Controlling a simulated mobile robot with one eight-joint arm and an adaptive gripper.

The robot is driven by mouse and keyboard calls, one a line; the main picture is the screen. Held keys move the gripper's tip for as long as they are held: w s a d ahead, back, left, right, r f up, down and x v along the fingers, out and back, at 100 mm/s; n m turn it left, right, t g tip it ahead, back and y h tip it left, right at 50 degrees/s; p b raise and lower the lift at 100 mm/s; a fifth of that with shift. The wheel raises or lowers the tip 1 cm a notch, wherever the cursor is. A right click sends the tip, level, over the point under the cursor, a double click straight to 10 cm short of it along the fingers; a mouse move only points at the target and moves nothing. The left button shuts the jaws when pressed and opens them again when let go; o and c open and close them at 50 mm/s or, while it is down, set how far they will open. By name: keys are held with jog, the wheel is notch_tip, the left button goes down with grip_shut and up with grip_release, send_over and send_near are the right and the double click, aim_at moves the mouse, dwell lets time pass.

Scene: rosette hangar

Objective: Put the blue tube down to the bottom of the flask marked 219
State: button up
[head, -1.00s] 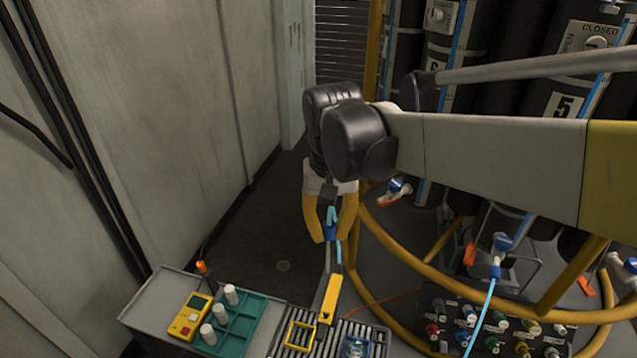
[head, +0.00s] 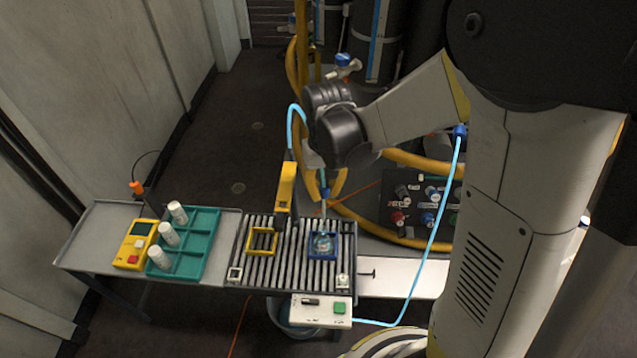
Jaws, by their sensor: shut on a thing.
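My gripper (head: 325,188), with yellow fingers, is shut on the blue fitting of the blue tube (head: 291,118). The tube loops up on the left side of my wrist. Its lower end points down, above or at the mouth of a small clear flask (head: 322,243); I cannot tell whether it is inside. The flask stands in a blue square frame (head: 336,254) on the slatted roller bed (head: 292,270). Its marking is too small to read. My wrist hides part of the tube.
A yellow upright post (head: 286,188) and an empty yellow frame (head: 262,242) stand left of the flask. Further left are a green tray (head: 202,246) with white bottles and a yellow meter (head: 136,244). A control box (head: 322,311) sits in front.

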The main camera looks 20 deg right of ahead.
aim_at(324, 213)
jog(key=shift+f+b, duration=0.85)
jog(key=shift+f, duration=0.65)
jog(key=shift+f+b, duration=0.2)
jog(key=shift+b, duration=0.1)
jog(key=shift+f, duration=0.15)
jog(key=shift+f+b, duration=0.9)
jog(key=shift+f+b, duration=1.55)
jog(key=shift+f, duration=0.3)
